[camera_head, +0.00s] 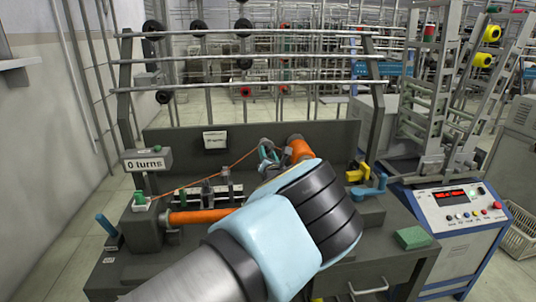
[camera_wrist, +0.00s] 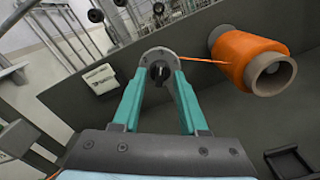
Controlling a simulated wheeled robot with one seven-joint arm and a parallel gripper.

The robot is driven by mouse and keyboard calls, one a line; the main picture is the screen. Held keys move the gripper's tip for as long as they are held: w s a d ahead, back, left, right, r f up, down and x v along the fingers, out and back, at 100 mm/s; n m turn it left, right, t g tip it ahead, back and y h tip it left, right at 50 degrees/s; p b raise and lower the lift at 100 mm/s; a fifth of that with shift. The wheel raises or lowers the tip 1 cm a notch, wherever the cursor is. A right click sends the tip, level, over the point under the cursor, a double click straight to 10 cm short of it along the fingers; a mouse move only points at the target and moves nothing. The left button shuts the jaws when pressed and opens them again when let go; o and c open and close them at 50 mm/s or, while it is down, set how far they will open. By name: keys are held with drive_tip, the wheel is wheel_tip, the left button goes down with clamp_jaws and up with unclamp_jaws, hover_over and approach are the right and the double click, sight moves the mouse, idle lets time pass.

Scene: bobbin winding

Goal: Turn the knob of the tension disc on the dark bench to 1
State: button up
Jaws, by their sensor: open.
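The tension disc (camera_wrist: 146,57) is a grey round plate at the dark backboard in the wrist view. Its black knob (camera_wrist: 159,74) sits at the centre, between my fingertips. My gripper (camera_wrist: 160,80) is open, with one teal finger on each side of the knob; I cannot tell whether either touches it. No setting mark can be read. In the head view my gripper (camera_head: 268,153) is at the backboard, and my arm and wrist cover much of the bench. The dark bench (camera_head: 105,268) spans the lower middle.
An orange thread spool (camera_wrist: 245,60) stands close right of my fingers, its thread running to the disc. An orange roller (camera_head: 200,215), a "0 turns" counter (camera_head: 147,160), a blue lever (camera_head: 375,188) and a green block (camera_head: 412,237) are on the bench. A control console (camera_head: 460,215) stands right.

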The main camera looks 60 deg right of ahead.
clamp_jaws()
idle(0.8)
